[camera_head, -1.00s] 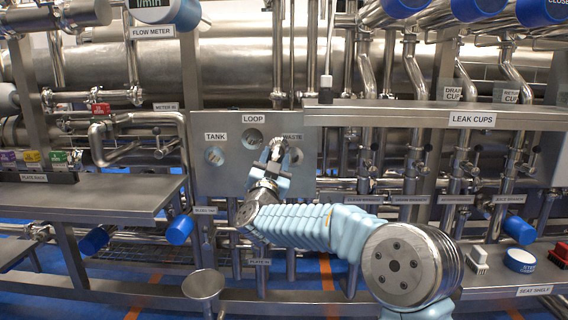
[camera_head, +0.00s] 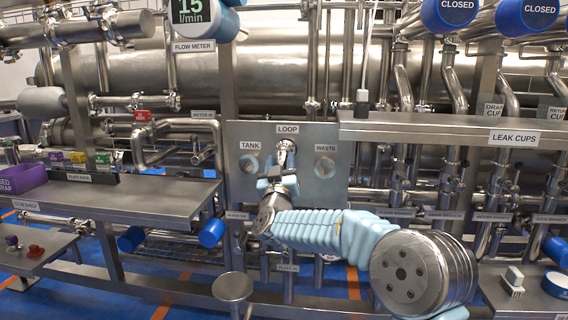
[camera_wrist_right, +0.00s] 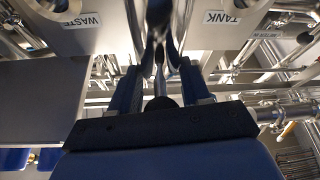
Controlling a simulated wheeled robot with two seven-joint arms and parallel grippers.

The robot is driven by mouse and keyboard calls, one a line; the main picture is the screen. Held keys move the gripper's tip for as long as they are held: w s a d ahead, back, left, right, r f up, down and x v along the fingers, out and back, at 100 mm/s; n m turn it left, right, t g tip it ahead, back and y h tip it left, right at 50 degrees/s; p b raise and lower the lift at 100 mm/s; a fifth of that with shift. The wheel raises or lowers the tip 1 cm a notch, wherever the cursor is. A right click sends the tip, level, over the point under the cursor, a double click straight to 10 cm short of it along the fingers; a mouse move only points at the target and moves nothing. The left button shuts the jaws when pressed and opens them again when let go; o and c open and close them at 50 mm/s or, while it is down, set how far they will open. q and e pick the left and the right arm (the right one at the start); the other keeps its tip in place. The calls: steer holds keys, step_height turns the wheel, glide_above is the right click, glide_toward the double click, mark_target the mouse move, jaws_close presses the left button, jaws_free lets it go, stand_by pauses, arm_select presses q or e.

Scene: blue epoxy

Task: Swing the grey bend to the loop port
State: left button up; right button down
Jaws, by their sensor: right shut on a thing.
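The grey bend (camera_head: 286,158) is a short shiny metal pipe in front of the steel port panel (camera_head: 240,193). Its upper end lies over the loop port, under the LOOP label (camera_head: 288,128), and covers most of it. I cannot tell whether it touches the port. The tank port (camera_head: 249,164) and waste port (camera_head: 325,167) are uncovered on either side. My right gripper (camera_head: 278,181) is shut on the bend from below. In the right wrist view the bend (camera_wrist_right: 159,45) runs between the fingers (camera_wrist_right: 160,88). My left gripper is not in view.
The leak cups shelf (camera_head: 430,128) juts out at the right of the panel. A steel shelf (camera_head: 130,200) with a purple bin (camera_head: 22,178) is at the left. A round steel stool-like top (camera_head: 232,287) stands low in front.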

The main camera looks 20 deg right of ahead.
steer(key=shift+f, duration=0.1)
steer(key=c, duration=0.8)
jaws_free()
steer(key=shift+c, duration=0.2)
steer(key=b+v, duration=0.3)
steer(key=v, duration=1)
steer(key=shift+s+a, duration=0.15)
steer(key=shift+s, duration=0.2)
steer(key=shift+f, duration=0.2)
